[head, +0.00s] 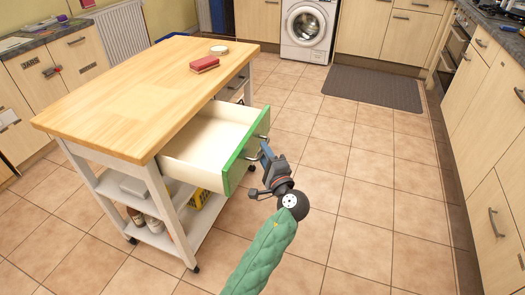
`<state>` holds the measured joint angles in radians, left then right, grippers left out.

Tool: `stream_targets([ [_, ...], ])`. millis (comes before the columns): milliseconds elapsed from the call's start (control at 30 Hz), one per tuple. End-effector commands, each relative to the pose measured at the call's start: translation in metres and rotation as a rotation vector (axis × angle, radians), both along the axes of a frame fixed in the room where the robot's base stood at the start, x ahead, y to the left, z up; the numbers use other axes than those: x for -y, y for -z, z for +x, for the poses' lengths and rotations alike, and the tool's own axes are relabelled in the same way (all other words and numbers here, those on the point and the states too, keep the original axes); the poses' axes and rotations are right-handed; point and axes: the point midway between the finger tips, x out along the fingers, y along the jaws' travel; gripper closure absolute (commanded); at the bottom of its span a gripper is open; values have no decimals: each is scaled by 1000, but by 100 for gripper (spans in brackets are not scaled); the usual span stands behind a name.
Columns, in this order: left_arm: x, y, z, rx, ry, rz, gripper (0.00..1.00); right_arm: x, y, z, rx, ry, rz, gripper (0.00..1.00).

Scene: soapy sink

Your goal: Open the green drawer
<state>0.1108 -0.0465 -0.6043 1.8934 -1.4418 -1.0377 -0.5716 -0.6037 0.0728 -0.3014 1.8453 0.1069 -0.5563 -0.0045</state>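A metal bar handle (249,157) is on the green front. I cannot tell whether the fingers are closed around the handle.
The island (120,85) carries a red block (204,64) and a small round dish (219,50). Bottles and a yellow box (199,198) are on its lower shelves. A washing machine (308,30) and dark mat (372,89) are behind. Tiled floor to the right is clear.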

Motion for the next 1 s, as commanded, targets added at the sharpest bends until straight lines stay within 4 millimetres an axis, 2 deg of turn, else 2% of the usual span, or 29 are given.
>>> stream_targets([
  [200,14,6,-32,-1,1,-1,67,0,4,1,2,1,0,20],
  [400,23,8,-50,0,1,-1,67,1,6,2,3,0,-1,20],
  [1000,25,8,-55,1,0,-3,67,2,8,-1,-2,-1,-3,20],
])
